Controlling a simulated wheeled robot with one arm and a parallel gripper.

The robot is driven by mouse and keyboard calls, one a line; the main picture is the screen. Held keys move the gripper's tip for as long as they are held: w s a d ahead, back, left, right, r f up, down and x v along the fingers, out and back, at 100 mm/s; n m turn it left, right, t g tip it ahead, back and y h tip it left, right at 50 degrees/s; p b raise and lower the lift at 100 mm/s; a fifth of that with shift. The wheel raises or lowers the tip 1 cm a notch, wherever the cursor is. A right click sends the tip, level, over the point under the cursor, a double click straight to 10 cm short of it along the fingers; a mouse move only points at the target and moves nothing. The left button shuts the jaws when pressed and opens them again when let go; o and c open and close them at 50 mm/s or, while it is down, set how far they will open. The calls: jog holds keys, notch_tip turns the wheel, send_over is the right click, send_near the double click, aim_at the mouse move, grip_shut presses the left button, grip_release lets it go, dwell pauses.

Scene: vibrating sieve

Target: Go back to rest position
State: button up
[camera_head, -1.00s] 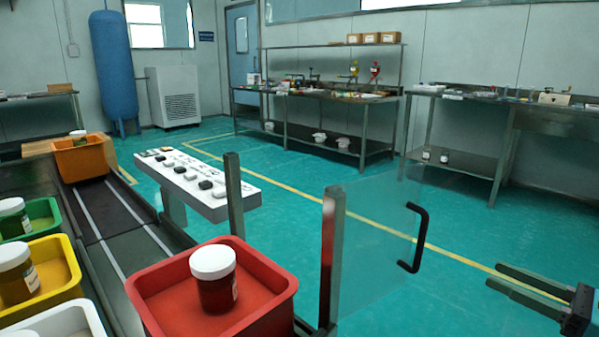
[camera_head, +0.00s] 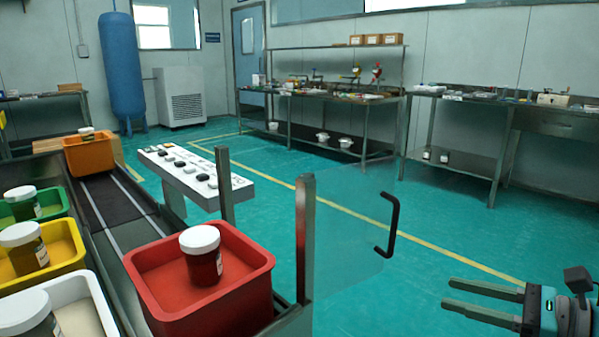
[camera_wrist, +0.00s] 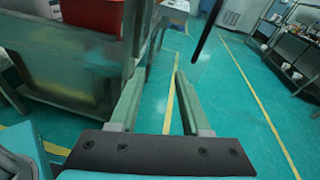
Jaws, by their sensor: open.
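My gripper (camera_head: 483,301) is at the lower right of the head view, level over the green floor. Its two fingers are apart with nothing between them. In the wrist view the open fingers (camera_wrist: 158,105) also show, with bare floor and a yellow line beyond them. The gripper is clear of the glass door (camera_head: 345,225) with its black handle (camera_head: 388,224), which stands to its left in the head view and swung out from the machine.
A red bin (camera_head: 165,259) holds a white-lidded jar (camera_head: 203,262). Orange (camera_head: 90,157), green (camera_head: 57,205), yellow (camera_head: 66,247) and white (camera_head: 92,295) bins stand at left. A button panel (camera_head: 195,175) is behind the red bin. Steel tables (camera_head: 455,168) line the far wall. The floor between is free.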

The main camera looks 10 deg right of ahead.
jog(key=s+a+f+n+g+h, duration=0.1)
jog(key=s+a+f+n+g, duration=0.2)
jog(key=a+f+n+g, duration=0.45)
jog(key=s+a+f+n+g+h, duration=0.1)
jog(key=s+a+f+n+g, duration=0.2)
jog(key=a, duration=0.7)
jog(key=s+d+f+n+g+h, duration=0.2)
jog(key=s+f+n+h, duration=0.3)
jog(key=s+n+h, duration=0.4)
jog(key=n, duration=0.6)
jog(key=shift+s+d+f+h, duration=0.3)
jog(key=shift+s+f, duration=0.05)
jog(key=shift+f, duration=0.05)
